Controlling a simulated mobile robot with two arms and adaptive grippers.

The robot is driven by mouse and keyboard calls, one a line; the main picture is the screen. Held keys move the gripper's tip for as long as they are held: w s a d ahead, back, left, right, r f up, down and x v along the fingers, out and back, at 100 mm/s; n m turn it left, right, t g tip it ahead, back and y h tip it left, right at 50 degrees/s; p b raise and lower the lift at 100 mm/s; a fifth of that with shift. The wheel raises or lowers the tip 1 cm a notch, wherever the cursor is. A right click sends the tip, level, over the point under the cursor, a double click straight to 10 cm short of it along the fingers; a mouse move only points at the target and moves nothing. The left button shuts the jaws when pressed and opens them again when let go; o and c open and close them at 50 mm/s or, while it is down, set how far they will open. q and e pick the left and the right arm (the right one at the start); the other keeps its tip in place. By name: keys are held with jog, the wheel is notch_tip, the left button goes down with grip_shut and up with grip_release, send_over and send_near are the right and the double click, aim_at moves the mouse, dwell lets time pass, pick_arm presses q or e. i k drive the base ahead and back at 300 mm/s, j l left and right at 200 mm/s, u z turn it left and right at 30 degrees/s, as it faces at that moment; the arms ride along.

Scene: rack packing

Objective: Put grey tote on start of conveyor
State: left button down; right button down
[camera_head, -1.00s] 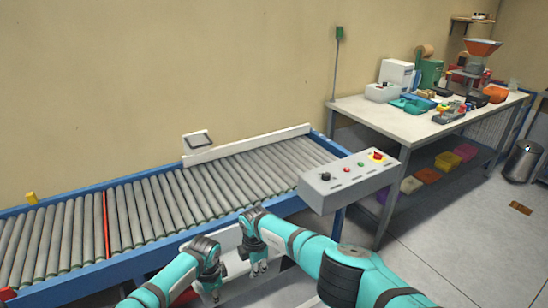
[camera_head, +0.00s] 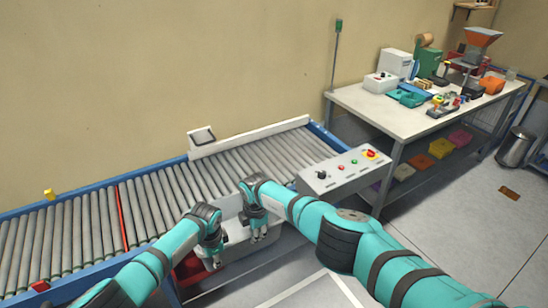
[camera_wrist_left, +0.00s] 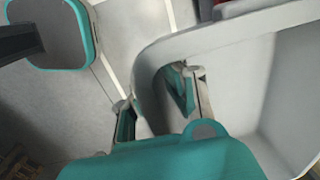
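The grey tote (camera_head: 236,231) is in front of the conveyor's (camera_head: 155,205) near edge in the head view, partly covered by my arms. My left gripper (camera_head: 214,260) is at its left end. In the left wrist view its fingers (camera_wrist_left: 158,105) lie on either side of the tote's wall (camera_wrist_left: 225,42), one inside and one outside, closed on it. My right gripper (camera_head: 259,238) is at the tote's right end, fingers pointing down at the rim, and appears to grip it. The right fingers' contact is too small to see clearly. The tote looks level.
A red container (camera_head: 190,272) shows below and left of the tote. A control box (camera_head: 340,173) with buttons stands at the conveyor's right. The roller surface in front is empty. A cluttered workbench (camera_head: 385,115) stands at the right against the wall.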

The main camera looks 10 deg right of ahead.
aim_at(279, 164)
jog(key=i+l, duration=0.45)
jog(key=i, duration=0.15)
jog(key=i+l, duration=0.9)
jog(key=i, duration=0.25)
